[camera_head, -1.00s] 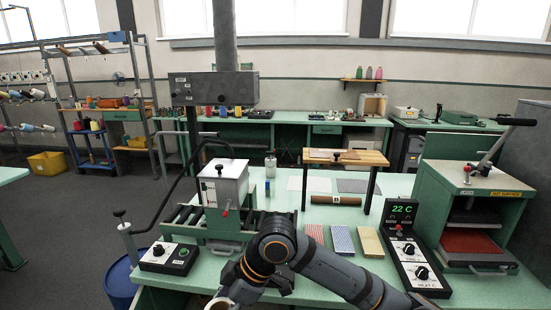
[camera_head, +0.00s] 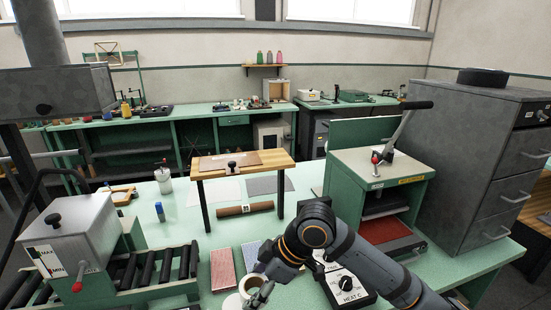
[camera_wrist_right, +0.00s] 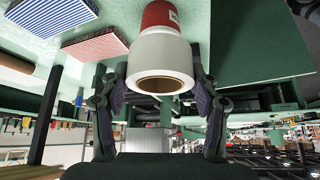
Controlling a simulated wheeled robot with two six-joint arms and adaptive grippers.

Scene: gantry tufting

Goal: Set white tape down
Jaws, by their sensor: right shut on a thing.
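The white tape (camera_head: 243,284) is a roll with a brown core, low in the head view in front of the striped pads. My right gripper (camera_head: 260,291) is shut on it. In the right wrist view the white tape (camera_wrist_right: 163,57) sits between the two fingers (camera_wrist_right: 161,82), its open core facing the camera. A red cylinder with a white label (camera_wrist_right: 160,15) shows right behind it; I cannot tell whether they touch. I cannot tell whether the tape touches the table. My left gripper is not in view.
A red striped pad (camera_head: 223,270) and a blue one (camera_head: 250,254) lie beside the tape on the green table (camera_head: 170,225). A heat control box (camera_head: 346,287) and a green press (camera_head: 385,175) are to the right. A roller machine (camera_head: 150,275) is at left.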

